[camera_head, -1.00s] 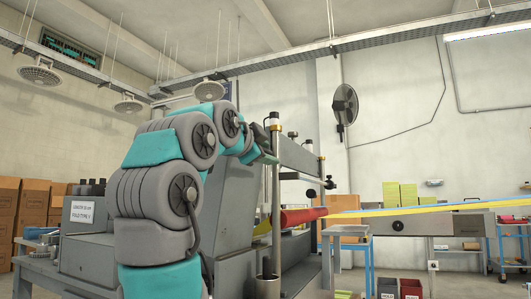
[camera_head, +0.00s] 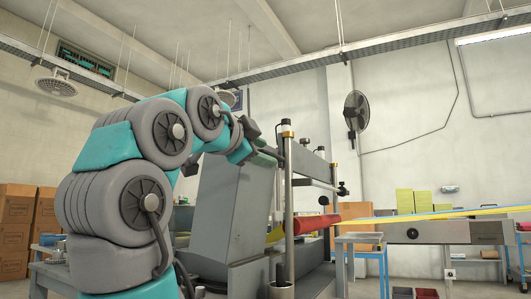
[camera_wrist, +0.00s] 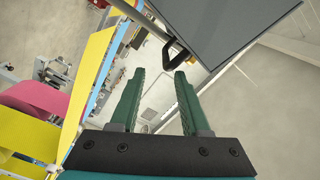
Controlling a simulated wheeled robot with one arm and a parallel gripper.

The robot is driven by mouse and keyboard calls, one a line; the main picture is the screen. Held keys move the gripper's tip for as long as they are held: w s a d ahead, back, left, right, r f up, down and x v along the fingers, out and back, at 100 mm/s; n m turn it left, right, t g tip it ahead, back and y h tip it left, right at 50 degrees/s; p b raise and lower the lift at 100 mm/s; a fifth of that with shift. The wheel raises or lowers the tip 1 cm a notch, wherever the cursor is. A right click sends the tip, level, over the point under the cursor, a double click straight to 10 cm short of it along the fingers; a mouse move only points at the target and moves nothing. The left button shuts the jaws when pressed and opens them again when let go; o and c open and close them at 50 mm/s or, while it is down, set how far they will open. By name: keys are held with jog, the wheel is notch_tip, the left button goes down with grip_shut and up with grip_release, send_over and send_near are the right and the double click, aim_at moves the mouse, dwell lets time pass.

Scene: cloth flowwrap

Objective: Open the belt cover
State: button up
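My gripper (camera_wrist: 160,78) is open and empty in the wrist view, with its two dark green fingers apart. A dark handle (camera_wrist: 178,54) on the edge of a grey panel (camera_wrist: 232,28), which looks like the belt cover, lies just beyond the fingertips. The handle is slightly right of the middle between them and appears untouched. In the head view my gripper (camera_head: 262,150) is small and partly hidden near the top of the grey machine housing (camera_head: 238,205). I cannot make out the handle there.
A metal post (camera_head: 288,205) stands close right of my gripper. A red roll (camera_head: 315,224) and a yellow web (camera_head: 450,215) lie to the right. In the wrist view a yellow sheet (camera_wrist: 90,75) and a pink roll (camera_wrist: 38,98) are at left. Cardboard boxes (camera_head: 18,225) stand far left.

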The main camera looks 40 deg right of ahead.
jog(key=shift+a, duration=0.1)
jog(key=v, duration=0.9)
jog(key=shift+b, duration=0.4)
dwell(0.4)
dwell(0.6)
